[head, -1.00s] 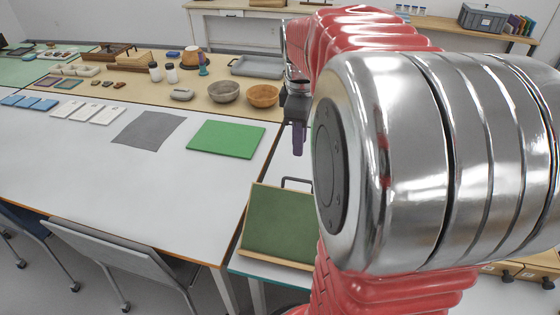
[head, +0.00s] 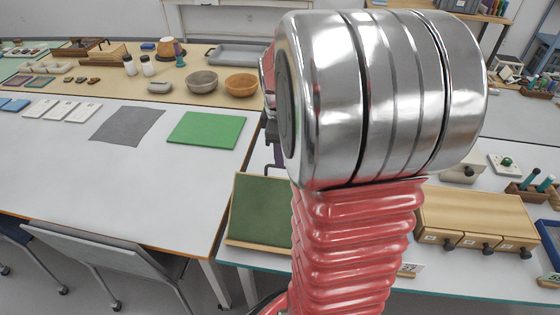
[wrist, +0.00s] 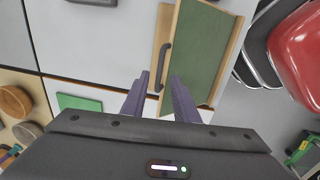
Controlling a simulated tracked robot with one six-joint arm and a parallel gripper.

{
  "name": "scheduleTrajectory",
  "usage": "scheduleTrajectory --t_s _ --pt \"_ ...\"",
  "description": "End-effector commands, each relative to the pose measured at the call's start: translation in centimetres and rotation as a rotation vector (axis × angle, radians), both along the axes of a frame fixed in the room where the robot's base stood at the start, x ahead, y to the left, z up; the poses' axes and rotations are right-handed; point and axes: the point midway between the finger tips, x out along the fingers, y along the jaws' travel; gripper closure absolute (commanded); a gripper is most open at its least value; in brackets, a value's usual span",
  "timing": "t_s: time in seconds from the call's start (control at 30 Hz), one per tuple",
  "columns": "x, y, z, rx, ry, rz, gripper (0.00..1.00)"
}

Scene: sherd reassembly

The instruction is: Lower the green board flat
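The green board (head: 260,209) with a wooden frame leans tilted on the side table in the head view; my arm hides its right part. In the wrist view the green board (wrist: 203,45) has a dark handle (wrist: 165,60) along its wooden left edge. My gripper (wrist: 160,76) is open, its two purple fingers pointing at the handle end of the board. The handle's lower end shows between the fingers; I cannot tell how far away it is, and no contact is visible. In the head view my gripper is mostly hidden behind my arm.
A flat green mat (head: 206,130) and a grey mat (head: 127,125) lie on the white table, left of the board. A wooden drawer box (head: 478,215) stands to the right. Bowls (head: 241,85) sit behind. A chair (head: 110,255) stands in front.

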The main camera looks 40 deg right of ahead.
Motion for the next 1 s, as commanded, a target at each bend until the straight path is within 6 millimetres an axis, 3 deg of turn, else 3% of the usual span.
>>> scheduleTrajectory --t_s 0.23,0.63,1.0 --pt "0.2 -0.3 -3.0 0.001 0.002 0.000 0.73" --pt "0.3 -0.3 -3.5 -0.001 -0.001 0.001 0.73" --pt "0.3 -0.3 -3.5 0.000 0.000 0.001 1.00"
